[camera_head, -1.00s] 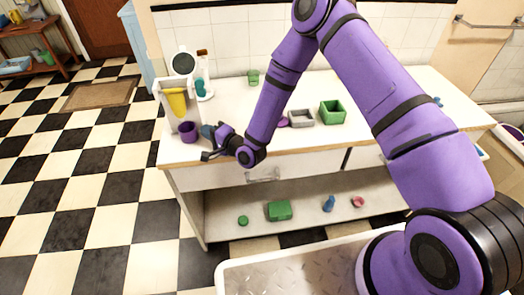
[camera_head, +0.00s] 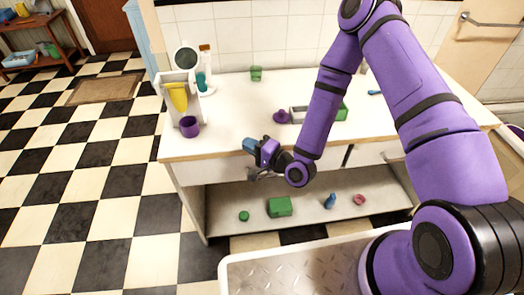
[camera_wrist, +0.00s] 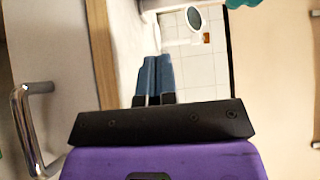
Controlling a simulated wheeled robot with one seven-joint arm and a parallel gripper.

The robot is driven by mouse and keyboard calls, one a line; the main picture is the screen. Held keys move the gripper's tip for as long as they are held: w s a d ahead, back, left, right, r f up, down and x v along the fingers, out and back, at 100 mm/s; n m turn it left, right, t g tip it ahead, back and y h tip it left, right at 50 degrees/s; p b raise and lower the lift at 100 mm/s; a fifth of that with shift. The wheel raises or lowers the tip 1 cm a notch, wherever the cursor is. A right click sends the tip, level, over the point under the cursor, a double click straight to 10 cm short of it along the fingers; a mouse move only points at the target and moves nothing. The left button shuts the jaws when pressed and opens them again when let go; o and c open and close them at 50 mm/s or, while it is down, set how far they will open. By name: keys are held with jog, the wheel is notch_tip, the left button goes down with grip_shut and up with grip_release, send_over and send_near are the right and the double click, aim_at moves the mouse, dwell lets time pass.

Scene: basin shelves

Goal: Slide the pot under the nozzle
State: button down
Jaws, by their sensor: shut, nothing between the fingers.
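The purple pot (camera_head: 190,126) stands upright on the white counter near its left end. It is just in front of and below a white dispenser (camera_head: 166,108) with a yellow tapered nozzle-like piece (camera_head: 178,97). I cannot tell whether the pot is exactly beneath the outlet. My gripper (camera_head: 249,144) is shut and empty at the counter's front edge, clearly right of the pot and apart from it. Its blue fingers also show pressed together in the wrist view (camera_wrist: 154,78). The pot is not seen there.
A green cup (camera_head: 256,74) stands at the back of the counter (camera_head: 225,120). A purple item (camera_head: 281,116), a grey tray (camera_head: 298,114) and a green box are partly behind my arm. A round mirror (camera_head: 187,57) stands behind the dispenser. A drawer handle (camera_wrist: 30,130) is close to my wrist.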

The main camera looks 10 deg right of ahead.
jog(key=shift+v, duration=2.3)
